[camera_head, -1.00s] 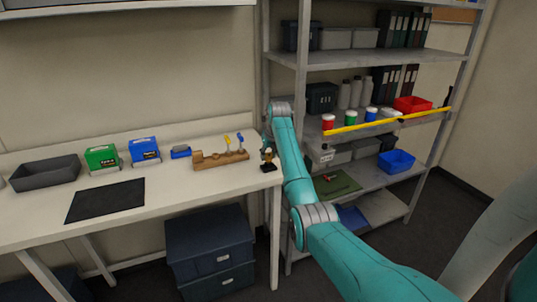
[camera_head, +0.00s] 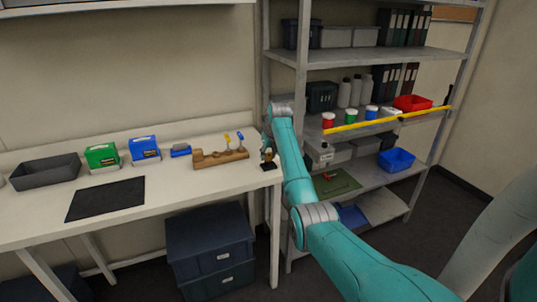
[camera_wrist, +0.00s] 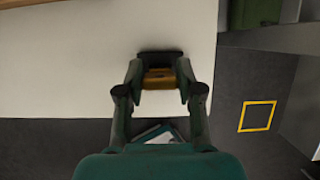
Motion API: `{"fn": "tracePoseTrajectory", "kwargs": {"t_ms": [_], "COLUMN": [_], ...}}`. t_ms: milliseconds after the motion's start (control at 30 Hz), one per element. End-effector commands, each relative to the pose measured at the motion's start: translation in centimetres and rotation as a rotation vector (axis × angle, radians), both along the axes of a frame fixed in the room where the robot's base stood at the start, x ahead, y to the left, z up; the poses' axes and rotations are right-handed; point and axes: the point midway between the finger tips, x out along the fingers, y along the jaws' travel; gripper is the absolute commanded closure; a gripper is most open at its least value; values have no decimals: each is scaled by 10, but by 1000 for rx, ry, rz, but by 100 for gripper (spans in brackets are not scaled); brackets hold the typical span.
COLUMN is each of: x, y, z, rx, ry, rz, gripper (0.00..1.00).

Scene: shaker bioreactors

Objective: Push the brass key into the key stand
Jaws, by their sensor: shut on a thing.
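My gripper (camera_wrist: 159,76) is shut on a brass-coloured piece, which I take for the brass key (camera_wrist: 159,79). In the head view my gripper (camera_head: 267,153) is at the right end of the white table, partly hidden by my arm. Right below it is a small black stand (camera_head: 270,166), which looks like the key stand. In the wrist view a black part (camera_wrist: 160,57) shows just beyond the brass piece. I cannot tell how deep the key sits in the stand, or whether they touch.
A wooden rack (camera_head: 219,158) with yellow- and blue-topped pieces stands left of my gripper. Beyond it are a blue box (camera_head: 145,149), a green box (camera_head: 102,157), a dark mat (camera_head: 105,200) and a grey tray (camera_head: 46,172). Metal shelving (camera_head: 303,90) stands close on the right.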

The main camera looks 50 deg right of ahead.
Motion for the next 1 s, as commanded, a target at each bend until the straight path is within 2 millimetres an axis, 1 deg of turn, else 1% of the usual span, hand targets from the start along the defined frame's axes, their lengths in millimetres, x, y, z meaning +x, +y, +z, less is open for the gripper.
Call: {"fn": "tracePoseTrajectory", "kwargs": {"t_ms": [100,133,167,200,233,533,667,767,1000], "x": [0,0,0,0,0,0,-2,-7,-23], "y": [0,0,0,0,0,0,1,4,14], "z": [0,0,0,0,0,1,8,21,65], "rx": [0,0,0,0,0,0,-1,-2,-2], "ry": [0,0,0,0,0,0,-2,-2,-2], "rz": [0,0,0,0,0,0,0,0,0], "gripper": [96,56,49,39,34,34,34,34,34]}}
